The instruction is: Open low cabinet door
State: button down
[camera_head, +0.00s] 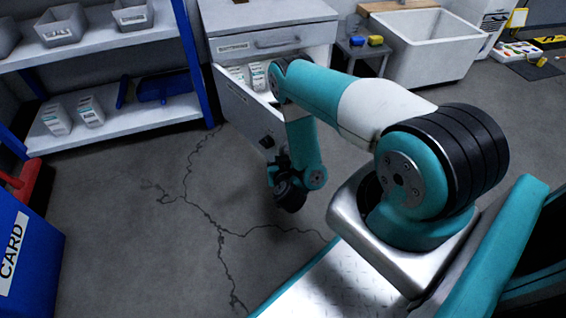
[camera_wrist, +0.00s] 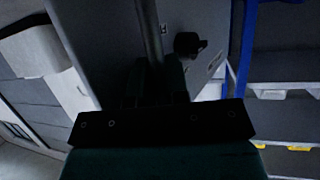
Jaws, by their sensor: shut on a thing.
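The low cabinet (camera_head: 270,22) stands at the back centre with a labelled drawer (camera_head: 275,40) at its top. Its grey door (camera_head: 240,108) stands open, swung out towards me from the left side, and small boxes (camera_head: 258,76) show inside. A dark fitting (camera_head: 266,142) sits near the door's free edge. My gripper (camera_head: 280,168) is low at that edge, partly hidden by my arm. In the wrist view, a vertical bar handle (camera_wrist: 150,30) runs down between the fingers of my gripper (camera_wrist: 157,85), which is shut on it. A black latch (camera_wrist: 188,44) is beside it on the door.
A blue-post shelf (camera_head: 120,125) with bins and boxes stands at the left. A blue bin marked CARD (camera_head: 28,255) is at the lower left. A small side table (camera_head: 362,48) and a white sink (camera_head: 425,50) are right of the cabinet. The cracked floor (camera_head: 150,215) is clear.

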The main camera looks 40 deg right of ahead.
jog(key=shift+w+a+r, duration=0.1)
jog(key=shift+a+r, duration=0.1)
jog(key=c, duration=1.1)
grip_release()
jog(key=shift+c, duration=0.2)
jog(key=shift+f, duration=0.1)
jog(key=shift+s, duration=0.25)
